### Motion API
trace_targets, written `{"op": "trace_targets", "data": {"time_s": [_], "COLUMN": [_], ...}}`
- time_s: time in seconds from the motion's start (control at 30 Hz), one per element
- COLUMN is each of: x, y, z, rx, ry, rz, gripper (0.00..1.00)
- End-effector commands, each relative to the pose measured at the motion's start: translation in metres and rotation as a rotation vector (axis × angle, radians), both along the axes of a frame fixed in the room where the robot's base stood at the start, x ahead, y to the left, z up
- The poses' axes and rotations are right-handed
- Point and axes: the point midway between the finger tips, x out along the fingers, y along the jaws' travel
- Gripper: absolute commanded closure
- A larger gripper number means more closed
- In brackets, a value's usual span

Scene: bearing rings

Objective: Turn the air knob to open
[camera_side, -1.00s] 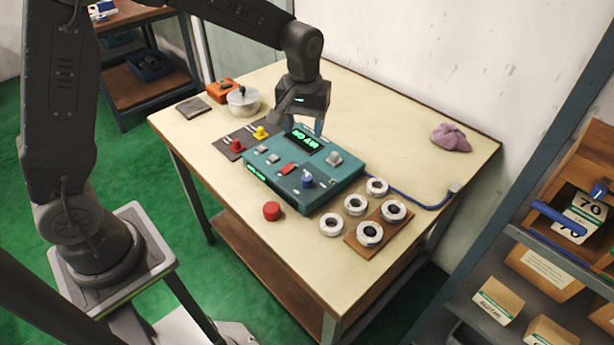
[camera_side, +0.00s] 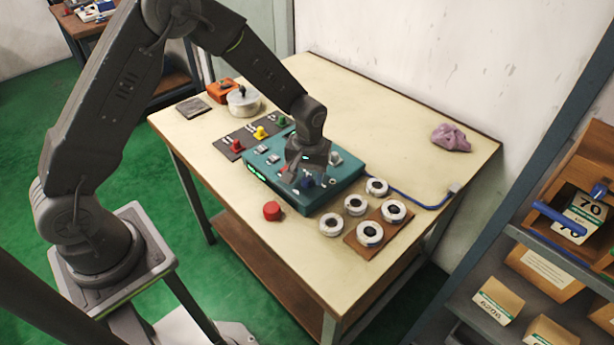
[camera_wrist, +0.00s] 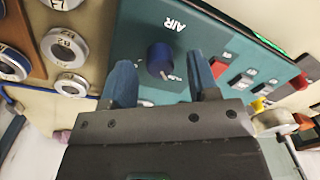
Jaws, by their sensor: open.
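The air knob (camera_wrist: 158,57) is a blue round knob on the teal control panel (camera_side: 342,180), beside the white word AIR in the wrist view. White marks show beside the knob, too small to read. In the side view a bit of the blue knob (camera_side: 307,183) shows under my gripper (camera_side: 306,178). My gripper (camera_wrist: 160,62) is open, pointing down at the panel, with one blue-grey finger on each side of the knob in the wrist view. I cannot tell whether the fingers touch the knob.
Grey and red switches (camera_wrist: 238,80) sit beside the knob on the panel. Several white rings (camera_side: 355,204) and a brown board (camera_side: 352,241) lie to its right. A red button (camera_side: 271,210) stands in front.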

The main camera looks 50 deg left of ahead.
Motion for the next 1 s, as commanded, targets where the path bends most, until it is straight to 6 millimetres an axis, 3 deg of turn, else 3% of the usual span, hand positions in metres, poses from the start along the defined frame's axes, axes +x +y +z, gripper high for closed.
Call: {"op": "trace_targets", "data": {"time_s": [0.13, 0.43, 0.9, 1.0], "x": [-0.0002, 0.0, -0.0001, -0.0002], "y": [0.0004, 0.0004, 0.0004, 0.0005], "z": [-0.0102, -0.0121, -0.0118, -0.0118], "rx": [0.0, 0.0, 0.0, 0.0], "ry": [0.0, -0.001, 0.0, 0.0], "rz": [0.001, 0.0, 0.0, 0.0], "gripper": [0.45, 0.45, 0.9, 0.95]}}
